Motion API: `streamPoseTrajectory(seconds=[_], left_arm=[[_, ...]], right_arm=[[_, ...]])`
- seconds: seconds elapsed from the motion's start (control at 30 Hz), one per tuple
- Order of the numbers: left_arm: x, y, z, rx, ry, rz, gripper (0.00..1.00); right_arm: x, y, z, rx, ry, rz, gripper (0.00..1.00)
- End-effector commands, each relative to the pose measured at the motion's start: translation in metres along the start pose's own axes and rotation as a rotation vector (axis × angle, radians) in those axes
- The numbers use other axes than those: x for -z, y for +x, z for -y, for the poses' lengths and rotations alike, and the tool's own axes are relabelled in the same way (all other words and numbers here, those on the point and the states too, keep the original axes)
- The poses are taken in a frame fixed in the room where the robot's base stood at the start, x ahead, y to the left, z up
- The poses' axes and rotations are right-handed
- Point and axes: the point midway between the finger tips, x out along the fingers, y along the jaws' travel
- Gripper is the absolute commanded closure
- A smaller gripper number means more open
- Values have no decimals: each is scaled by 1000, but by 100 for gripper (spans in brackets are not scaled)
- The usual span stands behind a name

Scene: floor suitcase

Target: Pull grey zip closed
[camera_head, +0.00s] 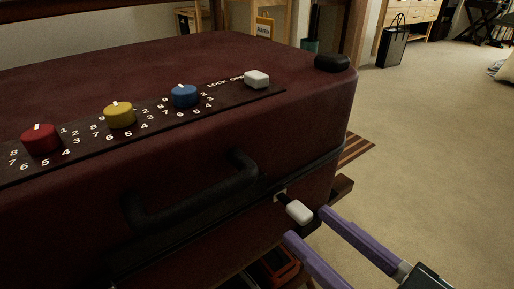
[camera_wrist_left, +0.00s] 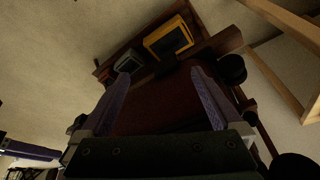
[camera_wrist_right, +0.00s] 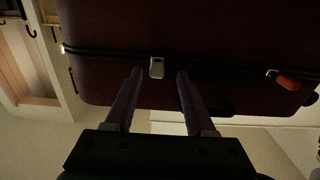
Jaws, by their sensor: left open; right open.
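The maroon suitcase (camera_head: 230,150) fills much of the head view, with a dark zip seam along its side. A pale grey zip pull (camera_head: 298,212) hangs on the seam near the right corner; it also shows in the right wrist view (camera_wrist_right: 156,69). My right gripper (camera_head: 306,225) is open, its purple fingers pointing at the suitcase side and standing either side of the grey pull, not closed on it. In the right wrist view an orange-brown pull (camera_wrist_right: 284,80) sits further right on the seam. My left gripper (camera_wrist_left: 160,74) is open and empty in the left wrist view, outside the head view.
The suitcase bears red (camera_head: 42,140), yellow (camera_head: 120,116) and blue (camera_head: 185,96) dials, a white slider (camera_head: 257,79) and a black handle (camera_head: 195,190) protruding from its side. A dark wooden support lies underneath. Open carpet (camera_head: 440,150) lies to the right.

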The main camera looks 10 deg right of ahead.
Motion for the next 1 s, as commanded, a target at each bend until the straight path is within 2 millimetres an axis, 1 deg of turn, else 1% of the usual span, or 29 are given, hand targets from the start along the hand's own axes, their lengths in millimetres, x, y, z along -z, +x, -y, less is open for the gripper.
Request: streamPoseTrajectory(seconds=[0.03,0.1,0.2,0.33,0.47,0.87,0.93,1.0], left_arm=[[2,-6,0,1,1,0,1],[3,-8,0,0,1,0,1],[3,-11,1,0,1,0,1],[4,-13,0,0,0,0,1],[4,-13,0,-1,-1,0,1],[5,-13,-2,-8,-10,-1,1],[6,-18,-2,-8,-10,-1,1],[10,-31,-1,-8,-10,0,1]], right_arm=[[2,-12,0,0,0,7,45],[1,-26,0,1,0,6,45],[1,-43,0,0,0,5,45],[1,-56,0,0,0,2,45],[0,-60,0,1,-1,0,45],[0,-60,0,1,-1,0,45],[5,-59,0,-1,-1,6,45],[18,-55,0,-7,0,30,45]])
